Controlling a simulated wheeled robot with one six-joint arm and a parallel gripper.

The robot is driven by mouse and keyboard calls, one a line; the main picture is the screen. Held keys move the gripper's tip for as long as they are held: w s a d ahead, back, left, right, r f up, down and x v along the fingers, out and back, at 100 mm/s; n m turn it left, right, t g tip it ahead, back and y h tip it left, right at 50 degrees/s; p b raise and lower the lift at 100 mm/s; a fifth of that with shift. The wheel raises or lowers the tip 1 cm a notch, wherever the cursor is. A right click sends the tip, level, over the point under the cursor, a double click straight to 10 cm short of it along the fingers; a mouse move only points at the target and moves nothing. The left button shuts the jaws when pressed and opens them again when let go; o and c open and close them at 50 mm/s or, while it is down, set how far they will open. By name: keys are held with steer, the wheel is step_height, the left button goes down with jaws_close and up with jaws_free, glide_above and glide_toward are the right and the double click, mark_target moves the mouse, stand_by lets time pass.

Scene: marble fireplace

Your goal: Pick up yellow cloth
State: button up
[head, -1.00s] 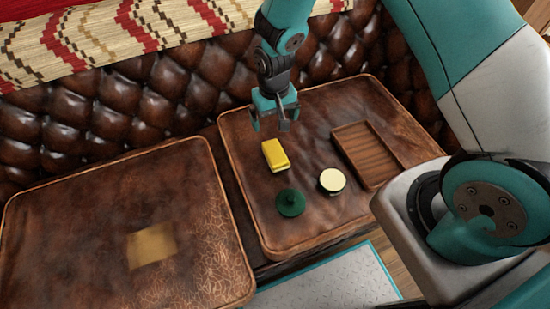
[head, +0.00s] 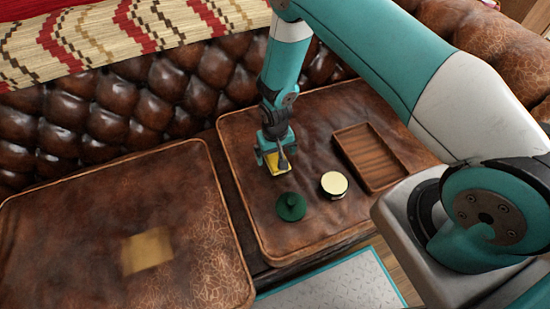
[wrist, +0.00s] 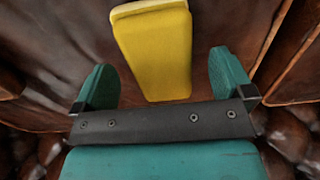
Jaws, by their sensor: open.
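A yellow block-like piece (head: 278,168), which may be a folded cloth, lies on the right leather cushion, partly hidden by my gripper (head: 272,160) in the head view. In the wrist view this yellow piece (wrist: 158,50) extends up from between the two teal fingers of my gripper (wrist: 163,77). The fingers are apart, with a gap on each side of it. I cannot tell how far above the cushion they are. A flat, dull yellow patch (head: 147,250), also cloth-like, lies on the left cushion, away from my gripper.
A green round lid-like thing (head: 291,207) and a cream-topped round tin (head: 334,184) lie in front of my gripper on the right cushion (head: 310,230). A brown wooden tray (head: 372,157) is to the right. The tufted backrest (head: 170,95) rises behind.

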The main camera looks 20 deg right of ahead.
steer(key=shift+f, duration=0.6)
steer(key=c, duration=1.1)
steer(key=shift+r, duration=0.15)
step_height(320, 180, up, 20)
steer(key=p, duration=0.3)
